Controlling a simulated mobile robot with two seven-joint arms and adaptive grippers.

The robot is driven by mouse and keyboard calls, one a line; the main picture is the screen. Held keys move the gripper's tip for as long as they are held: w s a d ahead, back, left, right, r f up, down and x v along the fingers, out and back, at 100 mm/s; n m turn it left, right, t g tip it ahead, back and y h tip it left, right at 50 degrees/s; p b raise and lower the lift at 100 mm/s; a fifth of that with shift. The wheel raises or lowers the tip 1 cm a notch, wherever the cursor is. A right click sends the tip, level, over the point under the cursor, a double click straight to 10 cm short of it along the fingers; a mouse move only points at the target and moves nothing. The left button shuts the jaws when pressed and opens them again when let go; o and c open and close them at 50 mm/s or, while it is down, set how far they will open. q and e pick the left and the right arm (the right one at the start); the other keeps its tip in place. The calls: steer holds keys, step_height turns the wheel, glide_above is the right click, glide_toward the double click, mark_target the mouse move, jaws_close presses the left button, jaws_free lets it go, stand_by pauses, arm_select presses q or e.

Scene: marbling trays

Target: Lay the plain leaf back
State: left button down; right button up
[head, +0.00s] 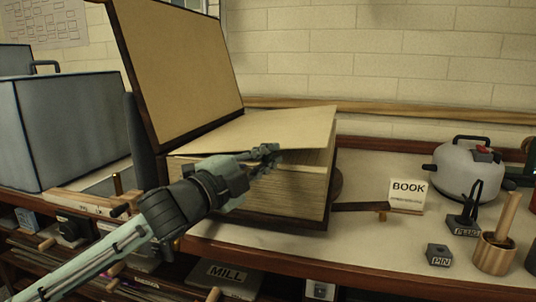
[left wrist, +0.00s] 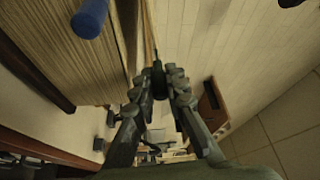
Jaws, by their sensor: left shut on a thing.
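The big thick book (head: 270,193) lies on the bench with its tan-lined cover (head: 180,65) standing open at the back left. The plain leaf (head: 262,130) is on top, and its right side is raised off the page block, leaving a dark wedge-shaped gap. My left gripper (head: 268,154) is at the leaf's front edge, shut on it. In the left wrist view the closed fingertips (left wrist: 160,80) meet at a thin dark edge, with the page block (left wrist: 75,50) beside them on the left. My right gripper is not seen.
Right of the book are a BOOK sign (head: 407,194), a grey pot-like device (head: 468,168), a PIN block (head: 439,255) and a wooden cup (head: 493,253). A blue-grey box (head: 70,130) stands left. A blue cylinder (left wrist: 90,18) shows near the pages.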

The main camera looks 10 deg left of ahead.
arm_select(q)
steer(key=shift+a, duration=0.1)
steer(key=c, duration=1.5)
jaws_free()
steer(key=shift+c, duration=0.2)
steer(key=v, duration=1.2)
